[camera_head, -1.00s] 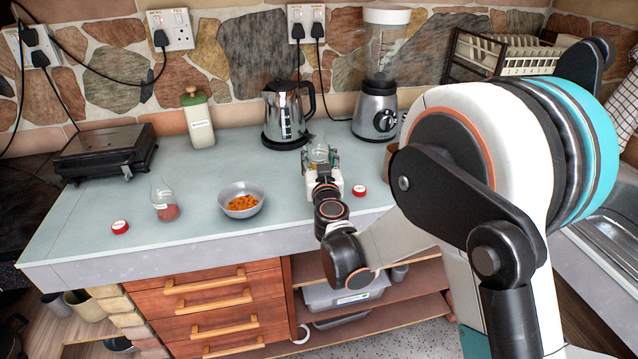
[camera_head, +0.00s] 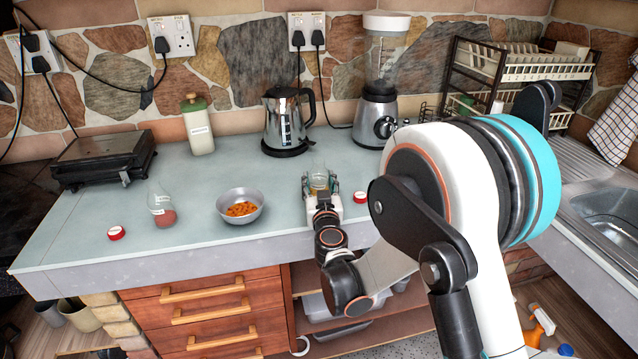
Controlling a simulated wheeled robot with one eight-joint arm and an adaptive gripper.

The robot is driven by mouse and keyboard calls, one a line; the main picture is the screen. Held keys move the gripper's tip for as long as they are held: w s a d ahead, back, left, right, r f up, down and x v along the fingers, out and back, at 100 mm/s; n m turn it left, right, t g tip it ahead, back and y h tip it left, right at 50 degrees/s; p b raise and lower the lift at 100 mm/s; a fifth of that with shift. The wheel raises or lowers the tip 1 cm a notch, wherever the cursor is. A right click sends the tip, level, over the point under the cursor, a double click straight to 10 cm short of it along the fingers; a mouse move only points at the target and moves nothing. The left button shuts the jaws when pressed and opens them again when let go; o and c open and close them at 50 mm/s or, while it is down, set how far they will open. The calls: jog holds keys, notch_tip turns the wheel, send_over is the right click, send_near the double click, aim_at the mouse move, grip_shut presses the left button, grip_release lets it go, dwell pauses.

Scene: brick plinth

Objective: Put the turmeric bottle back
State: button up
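The turmeric bottle (camera_head: 319,180), a small clear glass bottle with yellowish contents, is between the fingers of my gripper (camera_head: 320,184). The gripper appears shut on it, with one finger on each side. The bottle looks upright and has no cap on; its label is not readable here. It is low over or on the front part of the worktop, and I cannot tell whether its base touches. My gripper and wrist hide its lower part. A red cap (camera_head: 360,197) lies on the worktop just right of the gripper.
A metal bowl of orange pieces (camera_head: 240,206) stands left of the gripper. Farther left are an open bottle with red contents (camera_head: 162,209) and another red cap (camera_head: 116,233). A kettle (camera_head: 286,122), blender (camera_head: 377,115) and green-lidded jar (camera_head: 198,128) stand behind. The left-middle worktop is clear.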

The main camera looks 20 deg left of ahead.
jog(key=o, duration=0.4)
jog(key=shift+c, duration=0.2)
jog(key=shift+r, duration=0.2)
jog(key=p+v, duration=0.1)
jog(key=v, duration=0.9)
jog(key=shift+s+f, duration=0.15)
jog(key=shift+s, duration=0.1)
jog(key=shift+b+v, duration=0.5)
jog(key=shift+v, duration=0.3)
